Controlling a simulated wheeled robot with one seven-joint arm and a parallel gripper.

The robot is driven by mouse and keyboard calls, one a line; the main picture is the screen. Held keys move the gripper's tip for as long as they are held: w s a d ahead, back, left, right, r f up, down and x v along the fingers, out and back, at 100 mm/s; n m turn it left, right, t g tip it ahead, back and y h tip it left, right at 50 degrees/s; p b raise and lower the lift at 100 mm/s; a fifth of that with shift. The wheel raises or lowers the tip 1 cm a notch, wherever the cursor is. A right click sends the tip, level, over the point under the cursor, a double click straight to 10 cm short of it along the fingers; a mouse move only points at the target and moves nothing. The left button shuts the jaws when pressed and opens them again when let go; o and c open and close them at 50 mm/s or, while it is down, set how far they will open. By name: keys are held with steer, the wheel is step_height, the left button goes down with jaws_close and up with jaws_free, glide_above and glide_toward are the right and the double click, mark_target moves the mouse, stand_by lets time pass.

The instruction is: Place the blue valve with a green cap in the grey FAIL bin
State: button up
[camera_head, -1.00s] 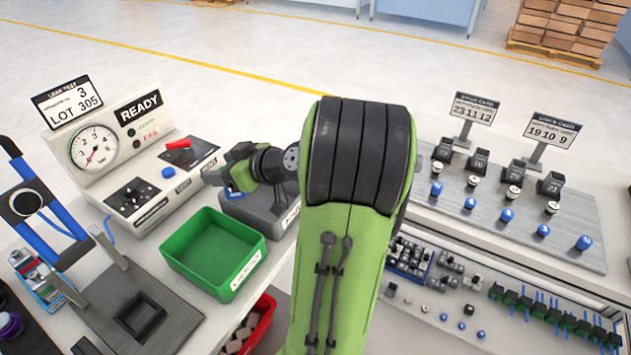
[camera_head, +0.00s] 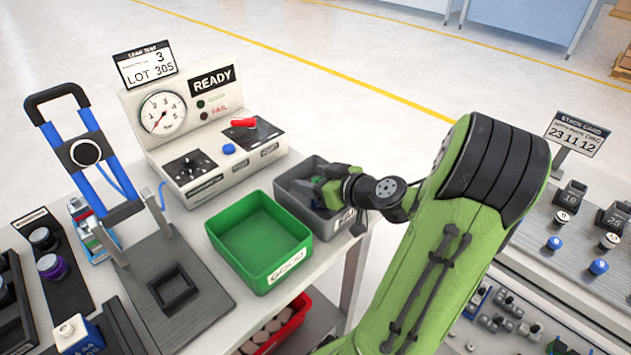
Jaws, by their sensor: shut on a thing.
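The grey FAIL bin (camera_head: 324,229) stands right of the green bin, at the table's edge, its label partly covered by my arm. My green gripper (camera_head: 311,189) reaches in from the right, with its fingers over and partly inside the grey bin's opening. It is shut on the blue valve, which is mostly hidden by the fingers. The valve's green cap cannot be told apart from the green fingers. Whether the valve touches the bin floor cannot be told.
The green GOOD bin (camera_head: 297,257) is empty. The leak tester (camera_head: 190,110) stands behind the bins, showing READY. A blue-handled press (camera_head: 92,165) and a fixture plate (camera_head: 205,310) are at left. A red bin (camera_head: 298,306) with pale parts sits lower down.

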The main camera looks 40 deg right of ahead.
steer(key=shift+f+b, duration=0.2)
steer(key=shift+b, duration=0.1)
steer(key=o, duration=1.1)
steer(key=shift+r, duration=0.1)
steer(key=shift+r+p, duration=0.2)
steer(key=shift+p, duration=0.15)
steer(key=p+v, duration=0.2)
steer(key=v, duration=1)
